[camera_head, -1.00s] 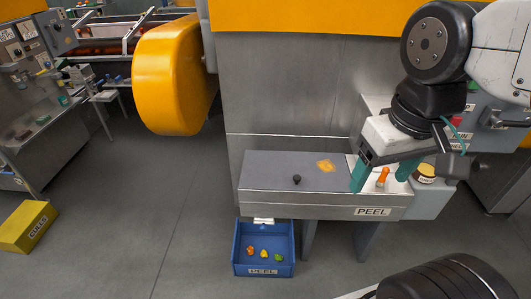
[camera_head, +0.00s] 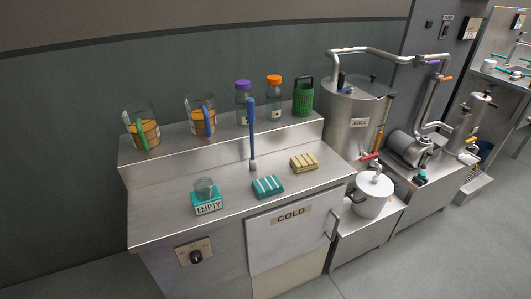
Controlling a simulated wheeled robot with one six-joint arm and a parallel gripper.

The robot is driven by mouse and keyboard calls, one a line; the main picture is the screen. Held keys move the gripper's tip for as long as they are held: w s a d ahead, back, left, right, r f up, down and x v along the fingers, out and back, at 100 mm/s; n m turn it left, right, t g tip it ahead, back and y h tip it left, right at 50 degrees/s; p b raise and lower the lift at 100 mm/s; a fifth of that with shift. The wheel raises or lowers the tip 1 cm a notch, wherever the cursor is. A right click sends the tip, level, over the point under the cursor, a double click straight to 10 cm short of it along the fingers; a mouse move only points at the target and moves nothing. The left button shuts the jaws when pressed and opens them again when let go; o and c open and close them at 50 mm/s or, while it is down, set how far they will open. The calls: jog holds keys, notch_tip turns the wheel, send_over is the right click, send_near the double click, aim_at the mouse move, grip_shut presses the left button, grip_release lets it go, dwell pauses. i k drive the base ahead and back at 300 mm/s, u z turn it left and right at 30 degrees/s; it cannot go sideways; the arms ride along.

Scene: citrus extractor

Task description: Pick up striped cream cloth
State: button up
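The striped cream cloth (camera_head: 304,162) lies folded on the steel counter (camera_head: 240,205), right of its middle, in the head view. It is pale yellow-cream with darker stripes, and nothing covers it. A teal cloth with white stripes (camera_head: 268,187) lies a little to its left and nearer the front edge. My gripper is not in view.
A blue-handled brush (camera_head: 252,135) stands left of the cream cloth. A glass on a teal "EMPTY" box (camera_head: 207,205) sits at the left. A steel pot (camera_head: 373,195) stands right of the counter.

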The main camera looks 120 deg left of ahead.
aim_at(304, 162)
jog(key=u, duration=3.15)
jog(key=k, duration=0.55)
jog(key=z, duration=0.65)
jog(key=i, duration=0.4)
jog(key=z, duration=0.6)
jog(key=i, duration=1.3)
jog(key=u, duration=1)
jog(key=i, duration=0.55)
jog(key=u, duration=0.6)
